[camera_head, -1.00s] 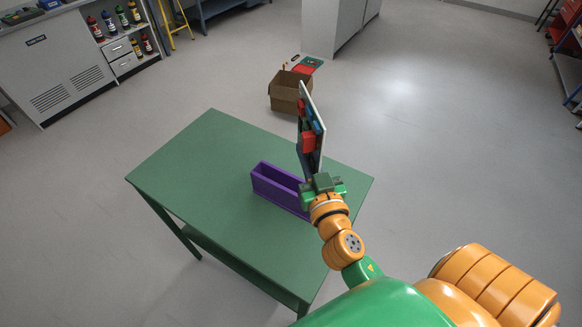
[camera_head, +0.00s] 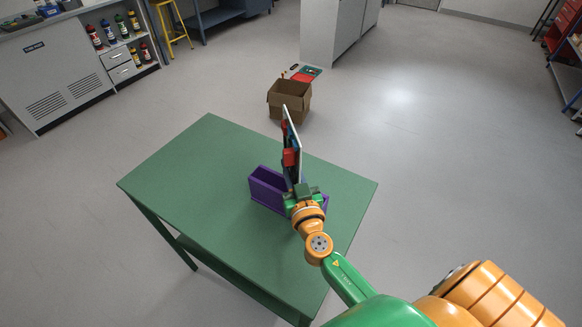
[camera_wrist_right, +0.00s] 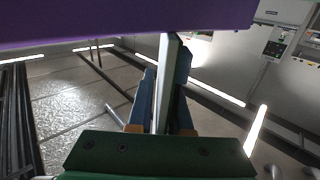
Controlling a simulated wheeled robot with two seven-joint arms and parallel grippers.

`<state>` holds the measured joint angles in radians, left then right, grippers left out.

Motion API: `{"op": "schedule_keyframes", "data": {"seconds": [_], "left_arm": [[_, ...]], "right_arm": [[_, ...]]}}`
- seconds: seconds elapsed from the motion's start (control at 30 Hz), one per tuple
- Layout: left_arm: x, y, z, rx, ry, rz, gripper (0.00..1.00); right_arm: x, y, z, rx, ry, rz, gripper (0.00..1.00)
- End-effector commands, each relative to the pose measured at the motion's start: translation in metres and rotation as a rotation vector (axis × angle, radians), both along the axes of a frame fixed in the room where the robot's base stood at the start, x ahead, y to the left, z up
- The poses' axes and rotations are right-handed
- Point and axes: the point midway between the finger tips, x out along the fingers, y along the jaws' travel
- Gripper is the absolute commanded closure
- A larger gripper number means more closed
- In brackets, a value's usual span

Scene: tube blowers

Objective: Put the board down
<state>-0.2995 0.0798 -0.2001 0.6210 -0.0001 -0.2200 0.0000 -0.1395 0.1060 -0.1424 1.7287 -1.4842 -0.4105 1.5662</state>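The board (camera_head: 297,146) is a thin pale panel with red and blue blocks on one face. My right gripper (camera_head: 301,193) is shut on its lower end and holds it roughly upright over the green table. In the right wrist view, the board's pale edge (camera_wrist_right: 166,85) rises from between the fingers (camera_wrist_right: 161,128), with blue pieces beside it. A purple open-topped holder (camera_head: 262,190) stands on the table, partly hidden behind the board and gripper. Its purple wall (camera_wrist_right: 110,25) fills the top of the wrist view. I cannot tell whether board and holder touch. My left gripper is out of view.
The green table (camera_head: 205,160) is bare around the holder, with free room on the left. A cardboard box (camera_head: 289,101) and a red and green item (camera_head: 306,73) are on the floor behind it. A grey counter (camera_head: 55,80) with bottles stands at the far left.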

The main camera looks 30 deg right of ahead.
Motion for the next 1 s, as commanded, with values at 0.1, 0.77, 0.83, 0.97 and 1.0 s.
{"op": "schedule_keyframes", "data": {"seconds": [0.1,0.77,0.83,0.97,1.0], "left_arm": [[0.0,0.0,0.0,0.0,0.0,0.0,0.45],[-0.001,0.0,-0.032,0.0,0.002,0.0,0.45],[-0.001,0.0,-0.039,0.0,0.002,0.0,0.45],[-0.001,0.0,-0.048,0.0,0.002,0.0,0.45],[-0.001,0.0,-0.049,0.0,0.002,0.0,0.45]], "right_arm": [[0.0,0.0,0.0,0.0,0.0,0.0,0.63],[-0.079,0.021,-0.006,0.004,0.002,0.001,0.63],[-0.092,0.024,-0.004,0.002,0.001,0.0,0.63],[-0.109,0.029,-0.003,0.002,0.0,0.001,0.63],[-0.112,0.029,-0.002,0.001,0.001,0.001,0.63]]}}
